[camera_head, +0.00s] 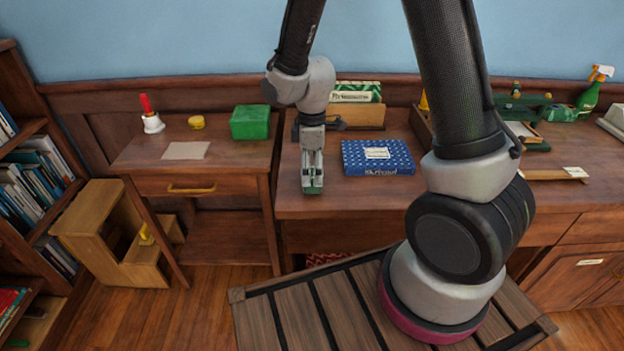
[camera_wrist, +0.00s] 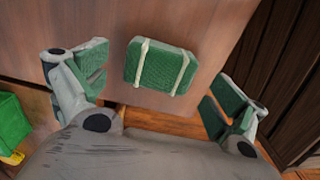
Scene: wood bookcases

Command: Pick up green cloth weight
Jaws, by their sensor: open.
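The green cloth weight (camera_wrist: 160,67) is a rounded green block with two cream straps. In the wrist view it lies on a brown wooden surface, ahead of my gripper (camera_wrist: 168,92). My gripper is open and empty, with one green-padded finger on each side of the weight's line and clear space between them and it. In the head view my gripper (camera_head: 312,186) points down over the desk's left front part. Green shows at its tip; I cannot tell there whether this is the weight or the finger pads.
A blue patterned box (camera_head: 378,158) lies on the desk, right of my gripper. A green box (camera_head: 250,122), a handbell (camera_head: 152,122) and a yellow object (camera_head: 196,122) stand on the side table (camera_head: 240,155) at left. A file holder (camera_head: 358,116) stands behind.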

